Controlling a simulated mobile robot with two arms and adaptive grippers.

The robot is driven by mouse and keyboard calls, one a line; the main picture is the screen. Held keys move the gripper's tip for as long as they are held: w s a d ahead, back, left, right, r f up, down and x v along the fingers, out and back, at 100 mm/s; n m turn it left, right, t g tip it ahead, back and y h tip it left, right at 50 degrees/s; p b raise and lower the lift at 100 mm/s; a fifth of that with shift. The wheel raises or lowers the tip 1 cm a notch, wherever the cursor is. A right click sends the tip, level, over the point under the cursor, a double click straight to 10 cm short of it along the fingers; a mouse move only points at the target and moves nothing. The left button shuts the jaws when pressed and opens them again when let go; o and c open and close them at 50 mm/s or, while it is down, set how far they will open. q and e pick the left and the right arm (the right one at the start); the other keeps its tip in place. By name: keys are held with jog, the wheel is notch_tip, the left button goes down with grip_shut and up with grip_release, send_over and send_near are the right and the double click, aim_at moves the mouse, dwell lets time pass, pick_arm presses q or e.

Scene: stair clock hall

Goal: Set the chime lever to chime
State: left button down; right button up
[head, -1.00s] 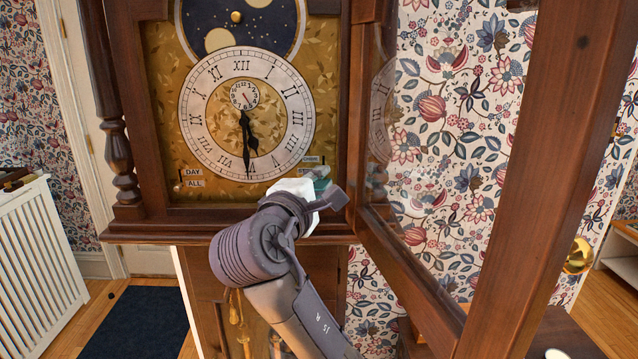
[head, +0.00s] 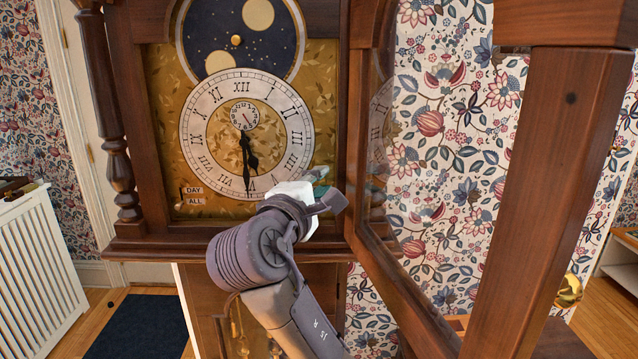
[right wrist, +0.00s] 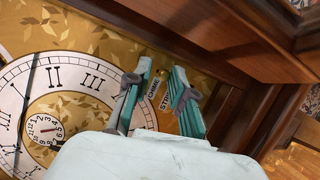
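The chime lever shows as a small brass knob (right wrist: 163,75) beside the CHIME and STRIKE labels (right wrist: 159,93) in the right wrist view. My right gripper (right wrist: 160,88) is open, with one teal finger on each side of the labels and lever. I cannot tell whether a finger touches the lever. In the head view my right gripper (head: 318,180) is at the lower right corner of the clock dial (head: 246,133) and hides the lever and its labels. My left gripper is not in view.
The clock's glazed door (head: 525,190) stands open on the right, close to my right arm. DAY and ALL labels (head: 194,196) sit at the dial's lower left. A white radiator (head: 38,265) and a dark mat (head: 140,326) are at the left.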

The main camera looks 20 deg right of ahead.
jog(key=v, duration=0.7)
